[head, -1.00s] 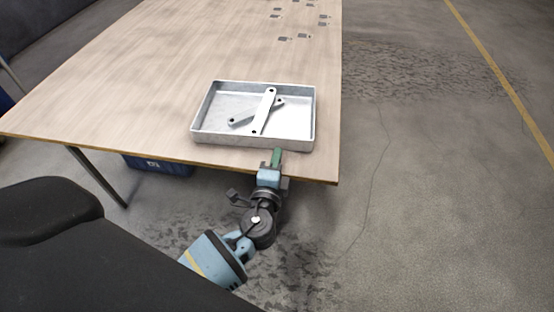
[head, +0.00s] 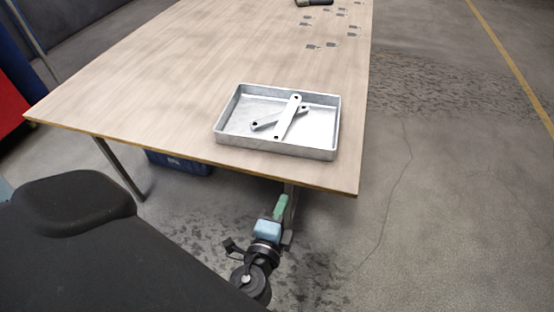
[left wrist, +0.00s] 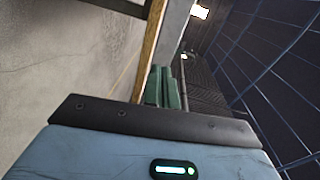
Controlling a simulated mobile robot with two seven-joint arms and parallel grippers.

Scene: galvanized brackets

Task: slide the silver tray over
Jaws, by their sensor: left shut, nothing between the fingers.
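The silver tray (head: 222,132) is a shallow metal pan lying flat near the table's front right corner. Two flat grey brackets (head: 288,118) lie crossed inside it. My left gripper (head: 280,207) is in front of the table's front edge, apart from the tray, with its green fingers together and nothing between them. The fingers also show close together in the left wrist view (left wrist: 165,87), beside the table's wooden edge; the tray is not seen there. My right gripper is not in view.
The wooden table (head: 190,80) has much bare top left of and behind the tray. Several small grey pieces (head: 327,28) lie farther back, with a dark object (head: 314,3) at the top. A blue bin (head: 180,163) sits under the table.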

